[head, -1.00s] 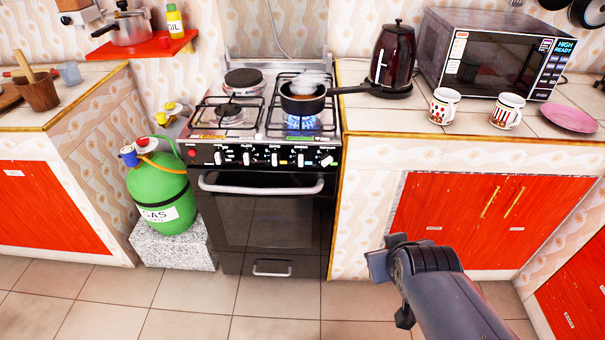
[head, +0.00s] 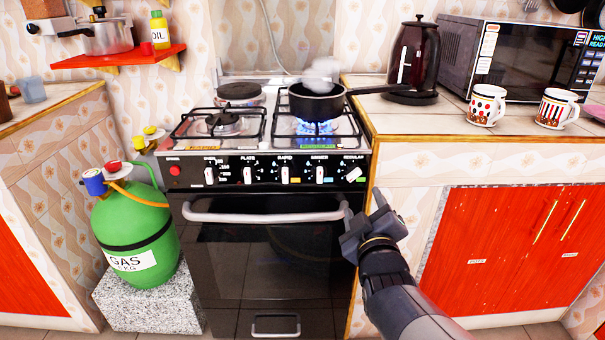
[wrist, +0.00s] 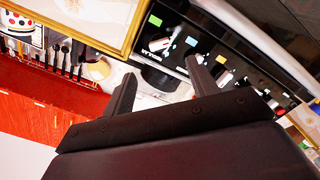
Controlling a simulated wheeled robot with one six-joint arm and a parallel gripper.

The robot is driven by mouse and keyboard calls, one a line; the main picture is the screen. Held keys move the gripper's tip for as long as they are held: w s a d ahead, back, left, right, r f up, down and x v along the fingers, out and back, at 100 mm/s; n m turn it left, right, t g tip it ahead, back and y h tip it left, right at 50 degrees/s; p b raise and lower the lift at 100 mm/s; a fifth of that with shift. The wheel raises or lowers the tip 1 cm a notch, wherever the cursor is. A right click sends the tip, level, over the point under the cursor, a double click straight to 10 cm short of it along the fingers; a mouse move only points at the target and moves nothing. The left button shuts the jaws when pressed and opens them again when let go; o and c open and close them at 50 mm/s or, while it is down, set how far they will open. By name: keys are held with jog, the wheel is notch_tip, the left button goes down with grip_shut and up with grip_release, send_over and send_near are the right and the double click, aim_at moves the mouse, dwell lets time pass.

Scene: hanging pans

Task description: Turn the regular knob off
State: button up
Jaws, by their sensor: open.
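The stove's black control panel (head: 265,172) carries a row of white knobs in the head view. The regular knob (head: 354,174), at the right end under the "REGULAR" label, is tilted, while the other knobs stand upright. A blue flame (head: 316,127) burns under a steaming black pan (head: 317,103). My gripper (head: 364,217) is open and empty, below and slightly right of the regular knob, apart from it. In the wrist view, the open fingers (wrist: 160,80) point toward the panel (wrist: 205,42); which knob lies nearest between them is unclear.
The oven handle (head: 265,214) runs across the front below the panel, close to my gripper. The right counter edge (head: 372,200) and red cupboard doors (head: 500,240) border the stove. A green gas cylinder (head: 135,225) stands at left on a speckled block (head: 150,300).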

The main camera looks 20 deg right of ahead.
aim_at(354, 177)
jog(key=b+x, duration=0.2)
jog(key=x, duration=0.9)
jog(key=shift+c, duration=0.4)
jog(key=shift+s, duration=0.1)
jog(key=c, duration=0.9)
